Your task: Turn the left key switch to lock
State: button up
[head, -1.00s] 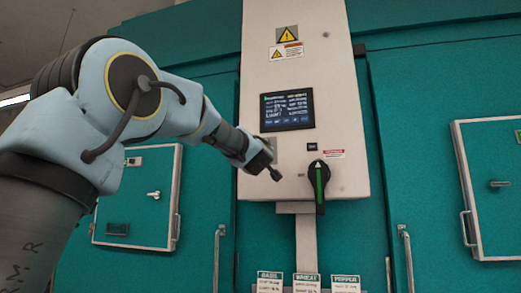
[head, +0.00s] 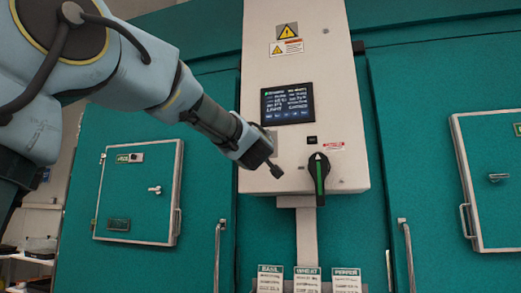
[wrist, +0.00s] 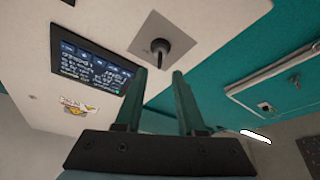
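The left switch is a dark knob (wrist: 160,46) on a square grey plate (wrist: 148,36) on the white control panel, in the wrist view. In the head view my gripper largely covers it; only a bit of the grey plate (head: 272,135) shows. My gripper (wrist: 164,74) is open in the wrist view, its two fingers apart with nothing held. The knob appears just beyond the fingertips, roughly in line with the gap; I cannot tell whether they touch. In the head view my gripper (head: 276,171) is at the panel's lower left.
A black rotary handle with a green stripe (head: 319,174) sits to the right on the same panel (head: 345,100). A screen (head: 287,103) is above. Teal chamber doors with hatches (head: 138,192) flank the panel. Three labels (head: 307,279) stand below.

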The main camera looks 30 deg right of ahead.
jog(key=v, duration=0.2)
jog(key=shift+s+a+f, duration=0.15)
jog(key=shift+s+a, duration=0.05)
jog(key=shift+s, duration=0.1)
dwell(0.3)
jog(key=w+a+f+m+g+y+p, duration=0.1)
jog(key=w+a+f+g, duration=0.2)
jog(key=f, duration=0.6)
jog(key=w+a+f+m+g+y, duration=0.15)
jog(key=w+a+f, duration=0.3)
jog(key=f, duration=0.55)
jog(key=a+f+g+y+p, duration=0.1)
jog(key=a+f+g+y, duration=0.1)
jog(key=a+f, duration=0.4)
jog(key=a+f+g+y, duration=0.15)
jog(key=a+f, duration=0.25)
jog(key=f, duration=0.5)
jog(key=s+a+f+g+y+p, duration=0.1)
jog(key=s+a+f+g+y, duration=0.4)
jog(key=s+a+f, duration=1.3)
jog(key=a+f+n+g, duration=0.1)
jog(key=a+g, duration=0.3)
jog(key=shift+s+f+p, duration=0.25)
jog(key=shift+f+p, duration=0.1)
jog(key=shift+f, duration=0.05)
